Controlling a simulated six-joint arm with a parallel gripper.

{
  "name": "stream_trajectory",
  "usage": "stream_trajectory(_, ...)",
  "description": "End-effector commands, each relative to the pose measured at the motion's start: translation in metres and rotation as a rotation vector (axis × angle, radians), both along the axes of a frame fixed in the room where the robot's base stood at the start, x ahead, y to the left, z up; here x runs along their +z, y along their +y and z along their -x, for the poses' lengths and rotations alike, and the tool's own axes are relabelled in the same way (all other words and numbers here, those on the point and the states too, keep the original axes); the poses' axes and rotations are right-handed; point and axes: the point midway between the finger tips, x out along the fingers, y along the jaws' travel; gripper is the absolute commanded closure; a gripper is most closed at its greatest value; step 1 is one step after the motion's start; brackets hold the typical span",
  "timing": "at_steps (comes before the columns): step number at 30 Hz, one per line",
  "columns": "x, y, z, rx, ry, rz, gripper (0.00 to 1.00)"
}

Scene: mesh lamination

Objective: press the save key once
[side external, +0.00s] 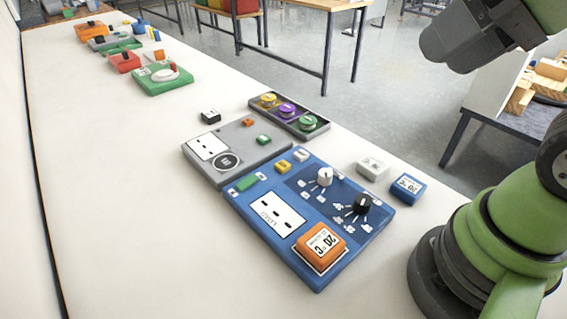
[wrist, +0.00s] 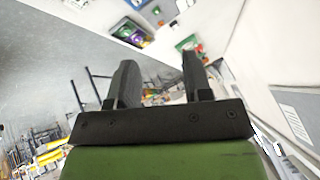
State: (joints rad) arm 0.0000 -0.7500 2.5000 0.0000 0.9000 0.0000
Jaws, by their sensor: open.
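A blue control panel (side external: 246,216) lies on the white table, with two knobs, a yellow key (side external: 284,166), a white key (side external: 300,154) and a large orange block (side external: 319,246) reading 20 °C. A grey panel (side external: 231,137) adjoins it, with a small orange key (side external: 248,122) and a green key (side external: 264,139). No save label is legible, so I cannot tell which key is the save key. In the wrist view my gripper (wrist: 160,62) is open, with nothing between its fingers. It is tilted and well away from the panels.
A dark tray (side external: 270,112) with three coloured round buttons sits behind the panels. Loose white (side external: 373,168), blue (side external: 408,188) and black (side external: 210,116) blocks lie nearby. Coloured devices stand at the table's far end. The white table (side external: 120,190) is bare left of the panels.

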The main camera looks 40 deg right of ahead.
Motion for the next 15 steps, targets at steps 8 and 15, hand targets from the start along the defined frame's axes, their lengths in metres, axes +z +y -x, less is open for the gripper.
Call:
stream_trajectory(8,0.0,0.0,0.0,0.0,0.0,0.0,1.0)
stream_trajectory(15,0.0,0.0,0.0,0.0,0.0,0.0,1.0)
